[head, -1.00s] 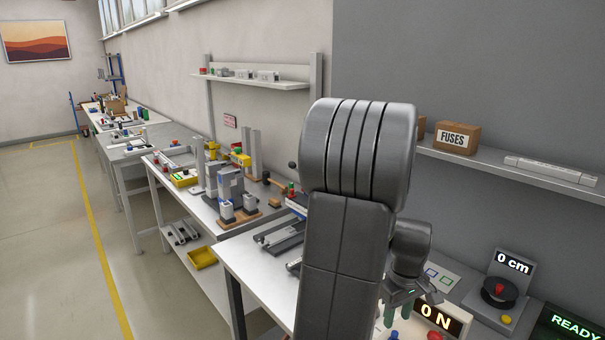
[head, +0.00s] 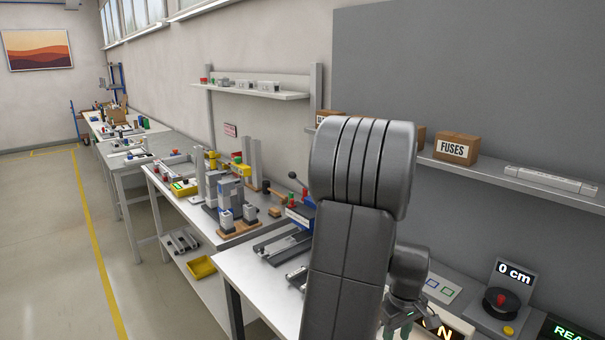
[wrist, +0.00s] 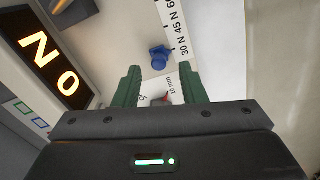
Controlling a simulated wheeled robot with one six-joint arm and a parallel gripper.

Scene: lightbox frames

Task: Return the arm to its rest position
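My arm fills the middle of the head view, its thick grey joint high and bent over the bench. My gripper (head: 398,326) hangs at the lower right in the head view, partly cut off by the bottom edge. In the wrist view its two green fingers (wrist: 160,82) stand apart with nothing held between them. Past the fingertips are a blue knob (wrist: 159,57) and a white scale strip (wrist: 174,25) marked in N. A small red part shows between the fingers.
A force readout (wrist: 42,58) shows 0 N beside my gripper. A unit reading 0 cm (head: 514,273) with a dark dial stands to the right. A shelf (head: 489,176) holds a FUSES box (head: 457,148). Benches with fixtures run left; the floor aisle (head: 50,260) is clear.

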